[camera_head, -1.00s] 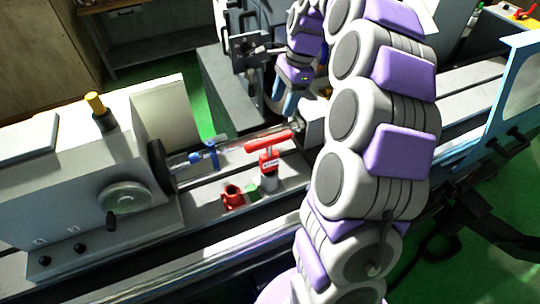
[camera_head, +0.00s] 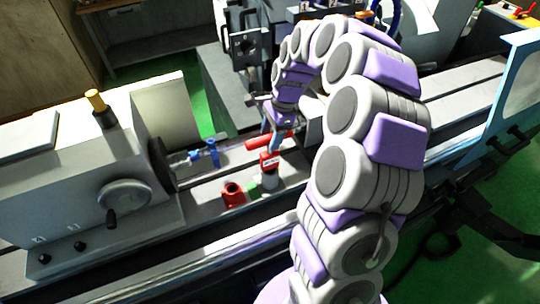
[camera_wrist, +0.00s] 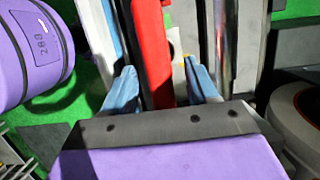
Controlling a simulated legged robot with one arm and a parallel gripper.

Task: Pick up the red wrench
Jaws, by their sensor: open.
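The red wrench (camera_head: 238,146) shows in the head view as a long red bar above the bed of the grinder, close to a red-and-grey cylinder (camera_head: 270,172). My gripper (camera_head: 273,138) is over its right part, and a blue finger hides some of it. In the wrist view the red bar (camera_wrist: 152,50) runs lengthwise between the two blue fingers of my gripper (camera_wrist: 162,87). The fingers are apart, with gaps on both sides of the bar. Its lower end is hidden behind the gripper body.
A red block with a hole (camera_head: 233,194) and a small green block (camera_head: 253,189) stand in front. A blue clamp (camera_head: 212,152) is to the left, beside the grey headstock (camera_head: 95,175). A blue-framed guard (camera_head: 515,90) is at the right.

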